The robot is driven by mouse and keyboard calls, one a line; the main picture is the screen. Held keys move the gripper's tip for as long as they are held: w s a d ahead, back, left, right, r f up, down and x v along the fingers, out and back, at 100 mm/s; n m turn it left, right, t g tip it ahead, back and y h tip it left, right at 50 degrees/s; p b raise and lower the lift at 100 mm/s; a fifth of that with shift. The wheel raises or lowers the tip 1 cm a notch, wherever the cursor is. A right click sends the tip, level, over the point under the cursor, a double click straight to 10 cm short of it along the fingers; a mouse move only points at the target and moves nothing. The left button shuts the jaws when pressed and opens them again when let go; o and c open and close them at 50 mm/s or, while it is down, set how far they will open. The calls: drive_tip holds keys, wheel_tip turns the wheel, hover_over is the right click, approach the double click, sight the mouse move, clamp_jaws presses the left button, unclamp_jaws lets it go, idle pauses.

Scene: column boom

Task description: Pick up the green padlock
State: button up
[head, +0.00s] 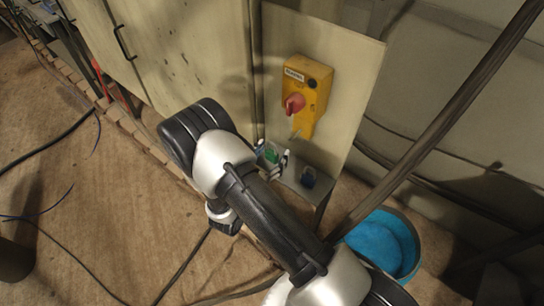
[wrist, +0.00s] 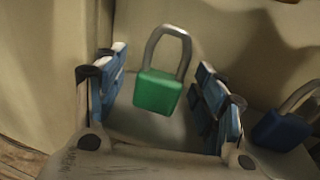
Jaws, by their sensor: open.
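The green padlock (wrist: 158,92) with a grey metal shackle shows in the middle of the wrist view. It also shows small in the head view (head: 271,156), partly hidden by my gripper. My gripper (wrist: 163,95) is open, with one blue-padded finger on each side of the padlock and a visible gap on both sides. In the head view my gripper (head: 271,158) is at the small grey shelf (head: 322,187) below the yellow switch box. I cannot tell whether the padlock rests on the shelf or hangs.
A blue padlock (wrist: 281,130) is close by on the right, just outside the right finger; it also shows in the head view (head: 308,177). A yellow box with a red knob (head: 306,96) is on the panel above. A blue bucket (head: 384,246) stands below right.

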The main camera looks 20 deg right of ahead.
drive_tip(key=shift+w+d, duration=0.1)
drive_tip(key=shift+w, duration=0.05)
drive_tip(key=shift+c, duration=0.5)
drive_tip(key=c, duration=1.2)
drive_tip(key=shift+r, duration=0.1)
drive_tip(key=shift+a+r+p, duration=0.2)
drive_tip(key=shift+r+p, duration=0.15)
drive_tip(key=shift+r, duration=0.15)
wheel_tip(320, 180, up, 6)
drive_tip(key=p, duration=0.2)
drive_tip(key=a+v, duration=0.1)
drive_tip(key=v, duration=0.5)
drive_tip(key=w+p+v, duration=0.1)
drive_tip(key=v, duration=0.6)
drive_tip(key=w+a+r+p+v, duration=0.1)
drive_tip(key=v, duration=0.5)
drive_tip(key=shift+w+a, duration=0.1)
drive_tip(key=shift+a, duration=0.35)
